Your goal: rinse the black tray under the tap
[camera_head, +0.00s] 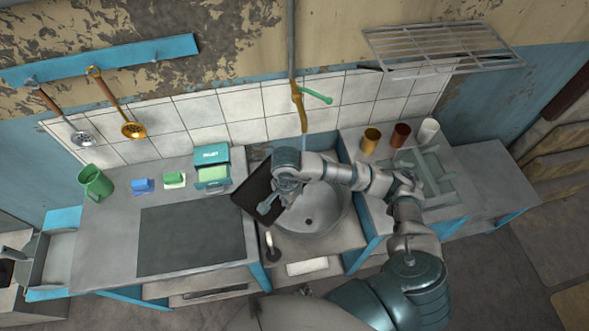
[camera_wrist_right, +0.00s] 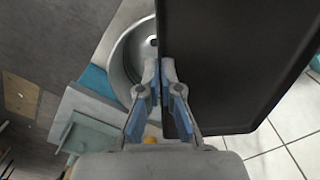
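The black tray (camera_head: 252,192) is tilted at the left side of the round metal sink (camera_head: 325,215), partly over its rim. My right gripper (camera_head: 268,207) is at the tray's right side. In the right wrist view the fingers (camera_wrist_right: 161,75) are closed on the edge of the tray (camera_wrist_right: 230,60), which stretches off to the right. The tap (camera_head: 298,105), a brown spout with a green handle, is on the wall behind the sink, above and right of the tray. My arm hides part of the sink. My left gripper is not in view.
A green box (camera_head: 212,165), sponges (camera_head: 174,180) and a green mug (camera_head: 96,183) stand on the left counter, with a dark mat (camera_head: 190,240) in front. Several cups (camera_head: 400,134) and a dish rack (camera_head: 428,175) are right of the sink. A brush (camera_head: 271,246) lies at its front left.

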